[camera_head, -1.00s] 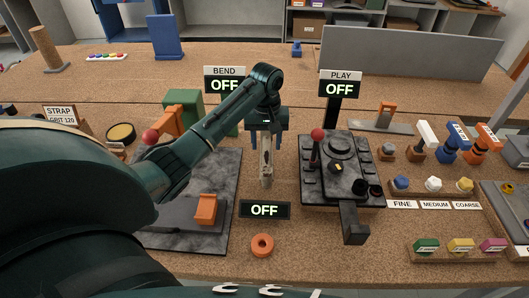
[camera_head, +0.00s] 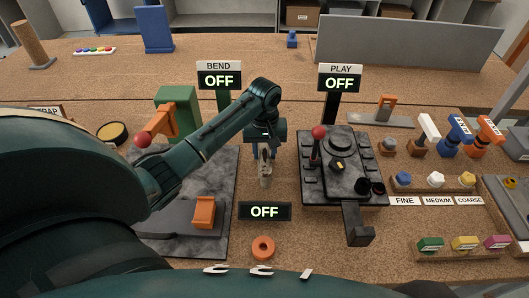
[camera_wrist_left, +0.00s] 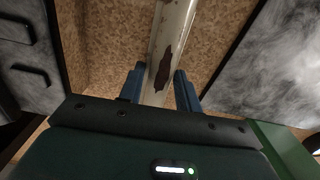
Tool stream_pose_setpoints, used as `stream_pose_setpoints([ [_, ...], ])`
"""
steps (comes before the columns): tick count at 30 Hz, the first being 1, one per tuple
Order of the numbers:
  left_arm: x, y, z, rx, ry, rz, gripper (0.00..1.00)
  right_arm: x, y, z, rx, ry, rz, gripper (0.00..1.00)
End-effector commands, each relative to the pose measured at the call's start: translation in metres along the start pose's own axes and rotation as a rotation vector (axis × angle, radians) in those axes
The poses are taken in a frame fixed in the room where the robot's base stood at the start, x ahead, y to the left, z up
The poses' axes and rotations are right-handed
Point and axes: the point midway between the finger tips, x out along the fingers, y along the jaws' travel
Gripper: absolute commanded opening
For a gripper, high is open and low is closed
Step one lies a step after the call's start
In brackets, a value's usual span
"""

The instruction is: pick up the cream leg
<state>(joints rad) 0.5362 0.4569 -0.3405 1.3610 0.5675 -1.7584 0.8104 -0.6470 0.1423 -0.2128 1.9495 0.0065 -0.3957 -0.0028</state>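The cream leg (camera_head: 265,174) shows in the head view as a short pale piece below my left gripper (camera_head: 265,150), just behind the lower OFF sign. In the left wrist view the cream leg (camera_wrist_left: 172,40) is a pale rod with a worn brown patch. It runs between the two blue fingers of my left gripper (camera_wrist_left: 160,88), which sit against both its sides. The fingers look shut on it. Whether its lower end touches the bench cannot be told. My right gripper is not in view.
A dark control block (camera_head: 342,165) with a red-knobbed lever stands right of the leg. A bending jig with an orange lever (camera_head: 160,122) stands left. The lower OFF sign (camera_head: 264,211) and an orange ring (camera_head: 263,247) are in front.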

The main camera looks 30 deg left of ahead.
Motion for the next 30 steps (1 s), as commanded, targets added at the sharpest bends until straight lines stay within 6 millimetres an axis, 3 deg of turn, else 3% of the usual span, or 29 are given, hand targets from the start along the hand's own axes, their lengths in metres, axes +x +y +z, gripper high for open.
stream_pose_setpoints([
  [12,0.000,0.000,0.000,0.000,0.000,0.000,0.00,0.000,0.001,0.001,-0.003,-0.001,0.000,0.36],
  [24,-0.003,0.000,-0.002,-0.001,0.003,0.002,0.00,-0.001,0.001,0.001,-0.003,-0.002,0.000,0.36],
  [30,-0.020,-0.003,-0.013,-0.003,0.005,0.003,0.00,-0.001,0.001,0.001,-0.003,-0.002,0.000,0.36],
])
